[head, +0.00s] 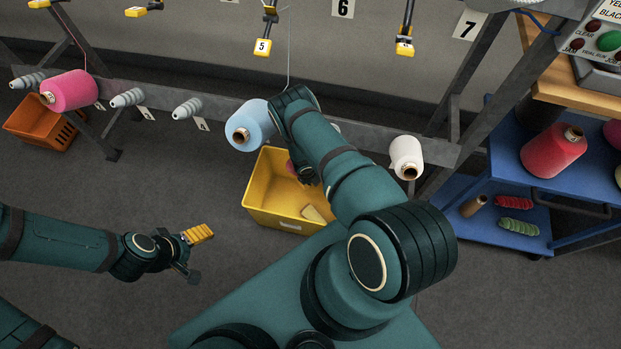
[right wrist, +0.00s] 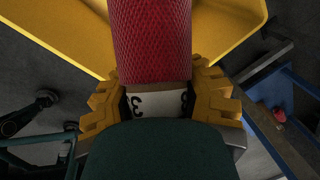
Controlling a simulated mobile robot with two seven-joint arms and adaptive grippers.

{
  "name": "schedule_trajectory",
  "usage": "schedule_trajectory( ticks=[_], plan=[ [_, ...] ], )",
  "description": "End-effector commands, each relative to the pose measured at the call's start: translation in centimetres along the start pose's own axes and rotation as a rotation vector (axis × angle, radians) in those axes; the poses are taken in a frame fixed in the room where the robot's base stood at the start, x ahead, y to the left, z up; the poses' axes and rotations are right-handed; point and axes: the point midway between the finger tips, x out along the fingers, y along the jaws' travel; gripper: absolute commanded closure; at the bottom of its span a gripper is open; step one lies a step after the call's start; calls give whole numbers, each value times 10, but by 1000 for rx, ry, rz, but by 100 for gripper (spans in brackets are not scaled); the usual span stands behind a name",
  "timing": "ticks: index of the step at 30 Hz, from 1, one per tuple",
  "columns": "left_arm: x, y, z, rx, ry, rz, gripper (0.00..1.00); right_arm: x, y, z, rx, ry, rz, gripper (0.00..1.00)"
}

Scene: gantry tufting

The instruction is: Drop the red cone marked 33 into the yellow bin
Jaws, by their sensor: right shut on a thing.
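My right gripper (right wrist: 160,105) is shut on the red cone (right wrist: 150,40), around its base. A white label on the base shows a 3 and part of another figure. In the head view this gripper (head: 306,172) is over the yellow bin (head: 262,207), and only a small bit of the cone (head: 291,168) shows beside it. The bin's yellow wall (right wrist: 60,35) lies below and beyond the cone in the right wrist view. My left gripper (head: 198,234) is low at the left, away from the bin; its yellow fingers are seen side-on.
A grey rail with pegs holds pink (head: 72,90), light blue (head: 247,127) and white (head: 406,156) cones behind the bin. An orange crate (head: 38,122) stands at the far left. A blue cart (head: 487,188) at right holds another red cone (head: 552,151).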

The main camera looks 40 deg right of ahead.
Motion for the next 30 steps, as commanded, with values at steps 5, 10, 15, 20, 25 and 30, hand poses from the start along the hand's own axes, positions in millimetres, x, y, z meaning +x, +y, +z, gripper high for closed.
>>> schedule_trajectory(
  ticks=[5,10,15,20,25,30],
  plan=[
    [22,-8,2,3,0,0,22,26,4,0,0,0,1,100],
    [34,-13,0,4,8,0,22,40,7,-1,1,1,1,100],
    [36,-13,-1,4,11,0,22,42,7,0,0,1,0,100],
    [35,-13,-2,4,11,0,22,41,7,0,0,1,0,100],
    [35,-13,-2,4,11,0,22,41,7,0,0,0,0,33],
    [35,-13,-2,4,11,0,22,42,7,0,0,0,0,33]
  ],
)
